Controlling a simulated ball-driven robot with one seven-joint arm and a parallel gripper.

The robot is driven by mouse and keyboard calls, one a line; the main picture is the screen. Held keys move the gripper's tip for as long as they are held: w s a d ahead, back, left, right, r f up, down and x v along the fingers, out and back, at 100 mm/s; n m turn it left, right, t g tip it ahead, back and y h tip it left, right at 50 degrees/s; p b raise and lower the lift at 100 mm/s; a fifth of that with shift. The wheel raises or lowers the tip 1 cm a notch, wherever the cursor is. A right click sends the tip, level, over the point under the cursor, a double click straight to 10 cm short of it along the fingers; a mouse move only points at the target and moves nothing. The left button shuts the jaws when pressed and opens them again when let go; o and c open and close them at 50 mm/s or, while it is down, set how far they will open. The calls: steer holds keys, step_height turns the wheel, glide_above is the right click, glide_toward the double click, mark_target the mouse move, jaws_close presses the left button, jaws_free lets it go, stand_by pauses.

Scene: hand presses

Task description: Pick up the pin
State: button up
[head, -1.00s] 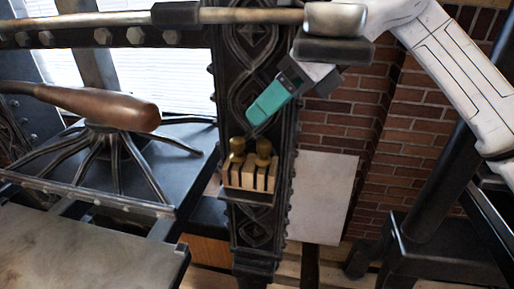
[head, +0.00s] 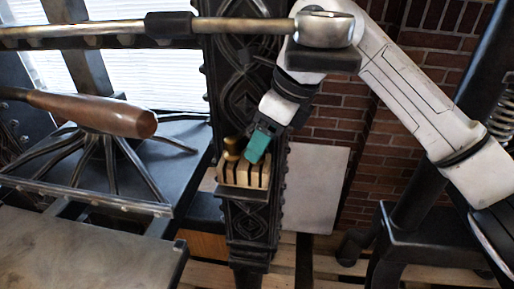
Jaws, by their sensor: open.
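A brass knobbed pin (head: 232,148) stands upright in a slotted wooden rack (head: 240,176) on a small ledge of the dark ornate iron post. My gripper (head: 255,155), with teal fingers, points down over the right half of the rack, just right of this pin. It is open. The fingers overlap each other in this view, and the second brass pin's place is hidden behind them. I cannot tell whether the fingers touch that pin.
A metal bar with a heavy end knob (head: 326,30) crosses above, in front of my arm. A wooden-handled lever (head: 100,115) and a dark press bed (head: 170,150) lie left. A pale panel (head: 316,185) leans against the brick wall.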

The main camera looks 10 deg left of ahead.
steer(key=shift+x, duration=1.3)
steer(key=shift+c, duration=0.3)
jaws_close()
steer(key=shift+r, duration=0.1)
step_height(320, 180, up, 7)
steer(key=shift+r+b, duration=0.1)
steer(key=shift+b, duration=0.6)
steer(key=s+d+b, duration=0.2)
steer(key=d, duration=0.6)
steer(key=s+d+b, duration=0.2)
steer(key=s+d, duration=0.1)
steer(key=d, duration=0.5)
steer(key=shift+a+p+v, duration=0.15)
steer(key=shift+p+v, duration=0.8)
steer(key=shift+v, duration=0.4)
steer(key=shift+a+p+v, duration=0.2)
steer(key=shift+p+v, duration=0.75)
steer(key=shift+v, duration=0.35)
